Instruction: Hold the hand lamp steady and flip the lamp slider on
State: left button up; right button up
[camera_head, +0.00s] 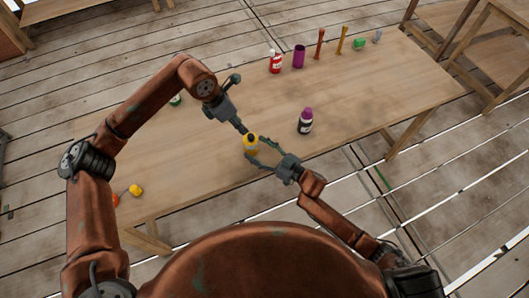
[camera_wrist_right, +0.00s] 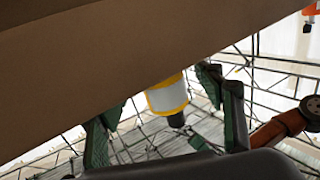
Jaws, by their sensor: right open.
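A small yellow hand lamp (camera_head: 250,143) with a dark end is near the front edge of the table, in the middle of the head view. In the right wrist view the lamp (camera_wrist_right: 168,96) shows a pale band and a black end. My right gripper (camera_head: 256,153) is open, with its fingers on either side of the lamp; in the wrist view a gap shows beside it. My left gripper (camera_head: 242,129) points down at the lamp from the upper left, its tip close to the lamp's top. Whether it touches is unclear. The slider is too small to make out.
The wooden table (camera_head: 385,100) holds a purple-capped dark bottle (camera_head: 305,121) to the right of the lamp.

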aim_at(250, 144)
jog(key=shift+x, duration=1.9)
jog(key=shift+c, duration=0.5)
